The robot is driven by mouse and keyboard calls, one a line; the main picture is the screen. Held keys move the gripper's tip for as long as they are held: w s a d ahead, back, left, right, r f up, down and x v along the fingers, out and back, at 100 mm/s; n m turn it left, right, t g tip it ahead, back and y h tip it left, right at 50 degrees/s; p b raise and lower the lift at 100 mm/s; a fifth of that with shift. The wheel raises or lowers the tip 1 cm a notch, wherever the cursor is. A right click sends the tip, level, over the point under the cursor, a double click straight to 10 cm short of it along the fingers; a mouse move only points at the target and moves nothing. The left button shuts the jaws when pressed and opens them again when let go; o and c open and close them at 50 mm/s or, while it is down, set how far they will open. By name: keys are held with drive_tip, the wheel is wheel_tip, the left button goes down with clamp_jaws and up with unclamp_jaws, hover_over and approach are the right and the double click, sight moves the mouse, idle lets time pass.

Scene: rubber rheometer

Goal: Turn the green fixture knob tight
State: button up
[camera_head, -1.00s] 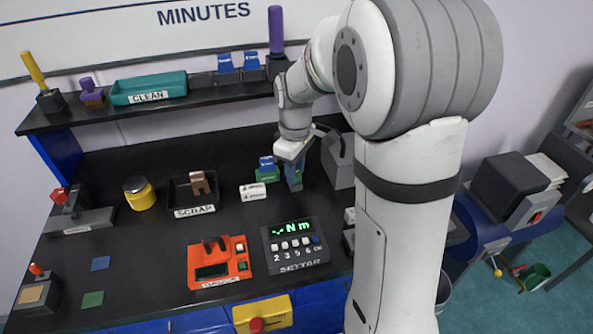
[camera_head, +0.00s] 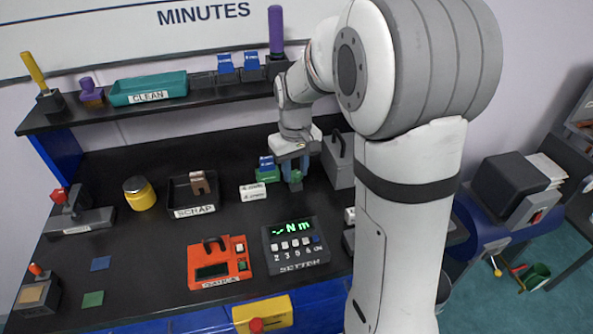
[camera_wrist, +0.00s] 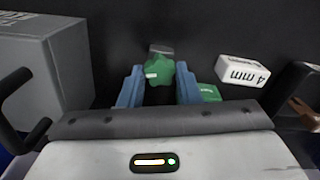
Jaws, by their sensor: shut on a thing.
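The green fixture knob (camera_wrist: 160,68) is lobed, with a small pale mark on its left side. It stands between the two blue fingers of my gripper (camera_wrist: 159,78) in the wrist view. My gripper is shut on the knob, one finger on each side. In the head view the knob (camera_head: 296,177) shows low between the blue fingers of my gripper (camera_head: 292,172), at the back of the black bench. The fixture's grey part (camera_wrist: 162,49) shows just beyond the knob. The rest of the fixture is mostly hidden.
A grey box with a handle (camera_head: 338,165) stands close to the right of my gripper. The torque setter (camera_head: 295,245) and orange device (camera_head: 219,262) are in front.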

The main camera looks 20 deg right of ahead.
drive_tip(key=m, duration=0.4)
drive_tip(key=shift+m, duration=0.3)
idle(0.3)
drive_tip(key=m, duration=0.4)
drive_tip(key=shift+m, duration=0.3)
drive_tip(key=o, duration=0.9)
drive_tip(key=shift+c, duration=0.2)
